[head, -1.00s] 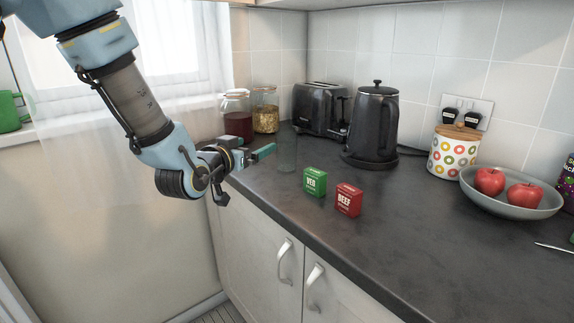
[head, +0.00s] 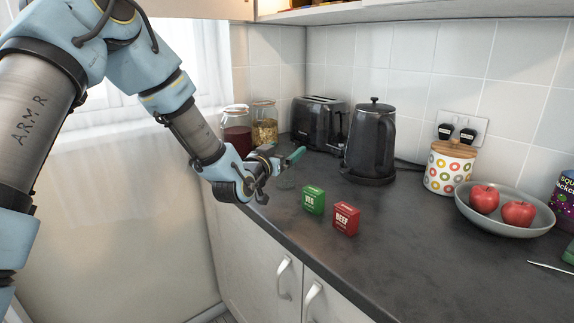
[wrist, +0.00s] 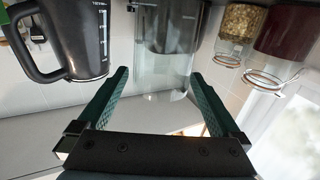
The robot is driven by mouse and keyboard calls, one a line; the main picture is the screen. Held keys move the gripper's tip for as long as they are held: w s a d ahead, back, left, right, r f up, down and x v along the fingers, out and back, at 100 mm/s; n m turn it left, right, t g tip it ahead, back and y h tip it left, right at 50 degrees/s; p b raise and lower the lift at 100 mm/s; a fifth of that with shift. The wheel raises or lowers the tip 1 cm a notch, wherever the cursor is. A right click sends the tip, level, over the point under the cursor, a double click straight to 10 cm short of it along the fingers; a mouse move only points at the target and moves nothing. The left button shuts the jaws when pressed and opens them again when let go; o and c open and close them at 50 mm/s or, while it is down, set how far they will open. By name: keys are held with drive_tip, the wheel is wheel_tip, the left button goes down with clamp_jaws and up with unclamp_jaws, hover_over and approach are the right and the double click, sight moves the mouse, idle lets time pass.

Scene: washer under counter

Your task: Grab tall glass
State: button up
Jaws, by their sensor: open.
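The tall glass (wrist: 162,70) is clear and see-through. In the wrist view it stands between and just beyond the tips of my gripper (wrist: 160,76), whose green fingers are spread apart with nothing held. In the head view my gripper (head: 291,160) is over the back left of the counter, pointing at the glass (head: 286,180). There the glass is very faint and partly hidden by the fingers. I cannot tell if a finger touches it.
A black kettle (head: 370,143) and toaster (head: 318,124) stand behind. Two jars, one red (head: 237,135) and one grain-filled (head: 264,126), are at the back left. Green (head: 313,200) and red (head: 345,218) boxes sit close by in front.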

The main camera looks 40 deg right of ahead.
drive_tip(key=shift+w+d, duration=0.2)
drive_tip(key=shift+d, duration=0.25)
clamp_jaws()
idle(0.6)
